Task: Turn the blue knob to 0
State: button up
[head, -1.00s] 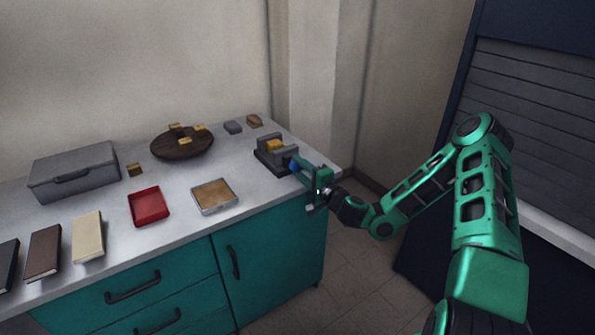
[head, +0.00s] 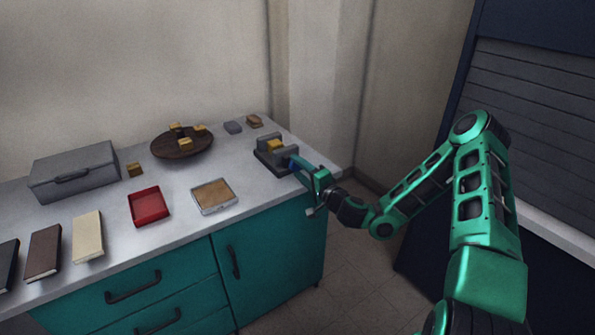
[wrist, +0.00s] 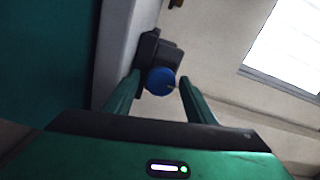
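The blue knob (wrist: 160,82) is on the front of a dark grey device (head: 269,154) at the counter's right end. In the wrist view it appears as a round blue face with a small mark near its lower right edge. No scale or 0 mark can be read. My gripper (wrist: 160,78) is open, with one finger on each side of the knob. Narrow gaps show between knob and fingers, so it does not look gripped. In the head view my gripper (head: 297,167) hides most of the knob.
The grey counter (head: 180,225) also holds a red tray (head: 149,221), a tan-topped shallow box (head: 214,194), a dark round board (head: 166,150) with yellow blocks, a grey case (head: 73,170) and several books. A wall stands behind the device.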

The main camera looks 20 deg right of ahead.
jog(key=shift+d, duration=0.1)
jog(key=shift+s+d+f, duration=0.1)
jog(key=shift+s, duration=0.2)
jog(key=v, duration=1)
